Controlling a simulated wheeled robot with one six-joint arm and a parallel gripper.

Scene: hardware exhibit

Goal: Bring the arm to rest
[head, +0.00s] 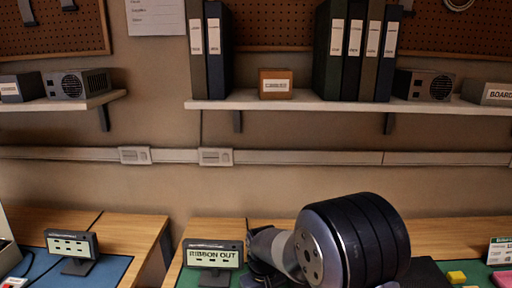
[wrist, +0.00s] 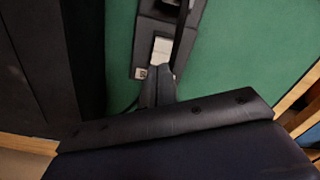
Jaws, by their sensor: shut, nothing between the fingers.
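My gripper (wrist: 159,72) shows in the wrist view, its two grey fingers together and nothing visible between them. The fingers point at a dark device (wrist: 150,28) with a pale block (wrist: 161,48) on it, over a green mat (wrist: 225,55). I cannot tell whether the fingertips touch the device. In the head view a large dark joint of my arm (head: 350,240) fills the lower right, and my gripper cannot be made out there.
A "RIBBON OUT" sign (head: 213,254) stands left of my arm on the bench. Another small sign (head: 71,244) stands on the left bench. A shelf (head: 300,102) with binders and boxes runs along the wall. A large dark block (wrist: 50,60) lies left of my gripper.

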